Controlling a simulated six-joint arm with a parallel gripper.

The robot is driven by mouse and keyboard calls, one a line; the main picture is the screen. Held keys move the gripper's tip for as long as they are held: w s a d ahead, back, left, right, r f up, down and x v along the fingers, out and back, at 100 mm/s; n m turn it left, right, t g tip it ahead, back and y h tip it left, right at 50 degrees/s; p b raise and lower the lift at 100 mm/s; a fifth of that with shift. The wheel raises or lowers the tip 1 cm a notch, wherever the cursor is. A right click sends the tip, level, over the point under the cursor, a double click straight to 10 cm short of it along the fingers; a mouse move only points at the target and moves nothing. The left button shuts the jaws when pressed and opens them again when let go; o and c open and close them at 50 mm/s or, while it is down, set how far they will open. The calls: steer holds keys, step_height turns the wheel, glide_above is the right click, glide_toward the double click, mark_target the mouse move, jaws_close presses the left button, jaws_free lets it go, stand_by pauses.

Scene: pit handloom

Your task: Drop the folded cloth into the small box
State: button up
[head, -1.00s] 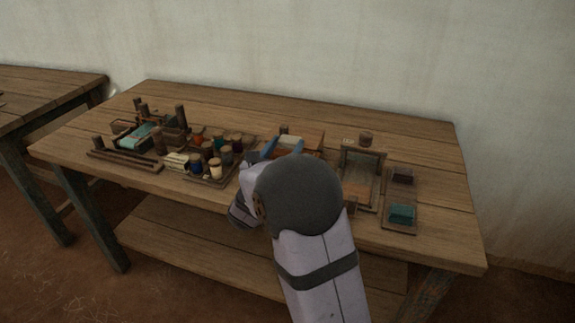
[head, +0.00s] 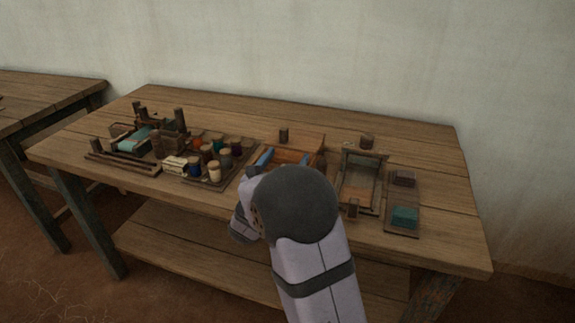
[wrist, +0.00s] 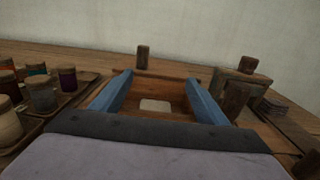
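The small wooden box (head: 302,139) stands open near the middle of the bench. In the wrist view its walls (wrist: 165,73) rise around an orange-brown interior. A pale flat piece that looks like the folded cloth (wrist: 155,105) lies inside the box, between my fingers and apart from both. My gripper (wrist: 158,78) is open, with its two blue fingers spread wide over the box. In the head view my wrist hides the front of the box and most of my gripper (head: 284,158), and I cannot see the cloth there.
A small loom model (head: 130,140) is further left. A wooden frame (head: 361,178) with short posts stands close on the right. Beyond it a tray (head: 402,232) holds dark and teal blocks. The bench's back strip is mostly clear.

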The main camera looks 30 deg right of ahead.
steer(key=shift+a, duration=0.1)
steer(key=v, duration=0.7)
steer(key=shift+s+b, duration=0.1)
steer(key=shift+b, duration=0.2)
steer(key=shift+r, duration=0.1)
